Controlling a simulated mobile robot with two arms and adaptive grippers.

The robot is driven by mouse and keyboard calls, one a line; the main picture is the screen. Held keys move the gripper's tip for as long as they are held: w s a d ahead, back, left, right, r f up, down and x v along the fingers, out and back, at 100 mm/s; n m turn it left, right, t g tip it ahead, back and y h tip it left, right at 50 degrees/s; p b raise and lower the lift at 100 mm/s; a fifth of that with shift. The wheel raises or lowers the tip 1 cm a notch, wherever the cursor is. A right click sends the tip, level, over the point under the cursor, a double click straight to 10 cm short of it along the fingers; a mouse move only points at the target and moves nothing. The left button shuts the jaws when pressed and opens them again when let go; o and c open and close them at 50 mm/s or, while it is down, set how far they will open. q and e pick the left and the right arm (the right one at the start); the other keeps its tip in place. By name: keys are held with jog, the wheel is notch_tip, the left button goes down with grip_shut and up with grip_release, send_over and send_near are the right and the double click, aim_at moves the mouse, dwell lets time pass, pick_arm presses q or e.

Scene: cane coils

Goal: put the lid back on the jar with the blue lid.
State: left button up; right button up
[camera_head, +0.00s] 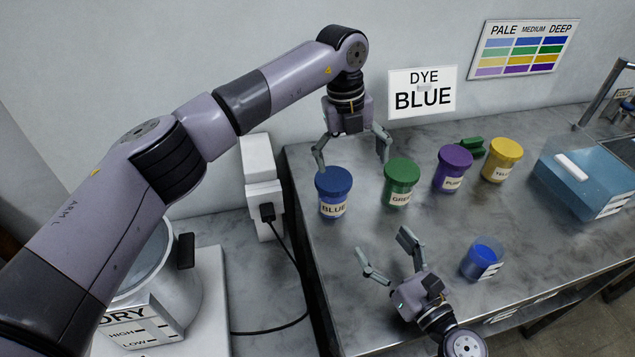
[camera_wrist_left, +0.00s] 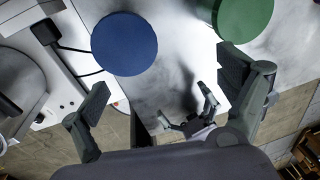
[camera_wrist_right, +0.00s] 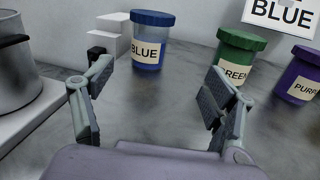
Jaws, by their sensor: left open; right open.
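The blue jar (camera_head: 333,207) stands upright at the left end of the grey table. Its label reads BLUE, and its blue lid (camera_head: 333,179) sits on top and looks level. The right wrist view shows the same jar (camera_wrist_right: 147,55) with the lid (camera_wrist_right: 152,18) on its mouth. In the left wrist view the lid (camera_wrist_left: 124,44) is a blue disc at upper left. My left gripper (camera_head: 351,160) is open and empty, above and behind the blue and green jars. My right gripper (camera_head: 384,254) is open and empty, in front of the jars and apart from them.
A small cup of blue (camera_head: 482,260) stands at front right, and a clear blue tank (camera_head: 590,175) beyond. A power cord (camera_head: 285,250) hangs left of the table.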

aim_at(341, 201)
pick_arm(q)
jog(key=shift+n+y, duration=0.4)
jog(key=shift+y, duration=0.4)
jog(key=a+r, duration=0.2)
jog(key=a, duration=0.1)
jog(key=shift+w+r, duration=0.25)
jog(key=shift+w, duration=0.15)
pick_arm(e)
jog(key=shift+s+a+f+n+g+y, duration=0.25)
jog(key=shift+a+n+g+y, duration=0.15)
jog(key=shift+n, duration=0.3)
pick_arm(q)
jog(key=shift+a+r, duration=0.15)
pick_arm(e)
jog(key=shift+s+d, duration=0.1)
pick_arm(q)
jog(key=shift+w, duration=0.1)
jog(key=shift+a, duration=0.1)
pick_arm(e)
jog(key=shift+w, duration=0.2)
jog(key=shift+w+a+r, duration=0.1)
jog(key=shift+w+a, duration=0.25)
jog(key=shift+w, duration=0.1)
jog(key=x, duration=1.6)
jog(key=shift+w, duration=0.15)
jog(key=shift+c, duration=0.4)
